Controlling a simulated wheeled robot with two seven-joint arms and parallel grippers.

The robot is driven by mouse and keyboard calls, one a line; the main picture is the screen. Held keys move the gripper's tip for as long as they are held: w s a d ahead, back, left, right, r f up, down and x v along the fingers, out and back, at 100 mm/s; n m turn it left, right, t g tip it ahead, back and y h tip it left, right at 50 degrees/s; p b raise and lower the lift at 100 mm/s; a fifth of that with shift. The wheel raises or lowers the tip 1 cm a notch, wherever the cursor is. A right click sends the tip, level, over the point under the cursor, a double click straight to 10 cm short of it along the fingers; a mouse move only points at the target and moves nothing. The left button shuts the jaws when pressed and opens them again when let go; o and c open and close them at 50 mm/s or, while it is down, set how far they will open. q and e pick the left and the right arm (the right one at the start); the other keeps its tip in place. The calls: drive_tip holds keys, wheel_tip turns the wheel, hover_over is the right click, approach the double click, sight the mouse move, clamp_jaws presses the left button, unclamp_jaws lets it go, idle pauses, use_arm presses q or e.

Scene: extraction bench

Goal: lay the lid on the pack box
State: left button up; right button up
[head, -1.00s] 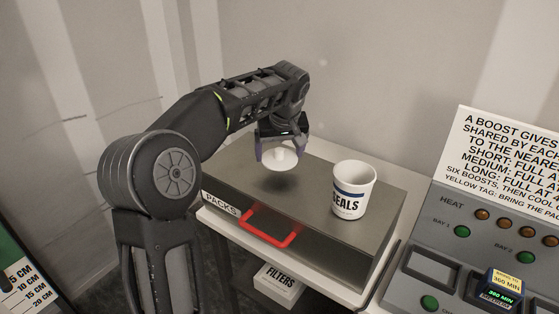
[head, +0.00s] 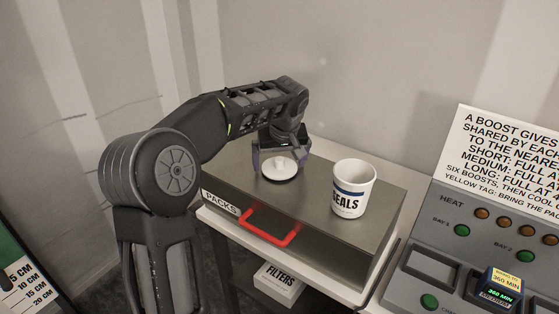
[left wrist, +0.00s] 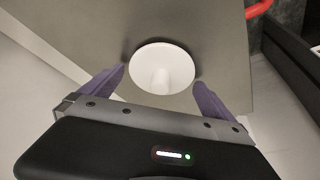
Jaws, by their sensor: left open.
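The lid is a white disc with a small knob (head: 280,167), lying flat on top of the pack box. The pack box (head: 310,206) is a grey metal box with a PACKS label and a red handle on its front. In the left wrist view the lid (left wrist: 176,55) lies between the purple fingers, over the grey box top (left wrist: 221,50). My left gripper (head: 281,160) is open around the lid, with its fingers (left wrist: 159,77) spread at either side of it. My right gripper is not in view.
A white SEALS cup (head: 352,188) stands on the box top, right of the lid. A FILTERS carton (head: 279,285) sits below the bench. A grey control panel (head: 460,262) with buttons and a sign stands at the right.

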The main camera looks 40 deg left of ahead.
use_arm(q)
drive_tip(key=shift+r, duration=0.1)
drive_tip(key=shift+r, duration=0.2)
drive_tip(key=v, duration=1.1)
drive_tip(key=shift+r+b, duration=0.4)
drive_tip(key=shift+b, duration=0.05)
drive_tip(key=shift+s, duration=0.1)
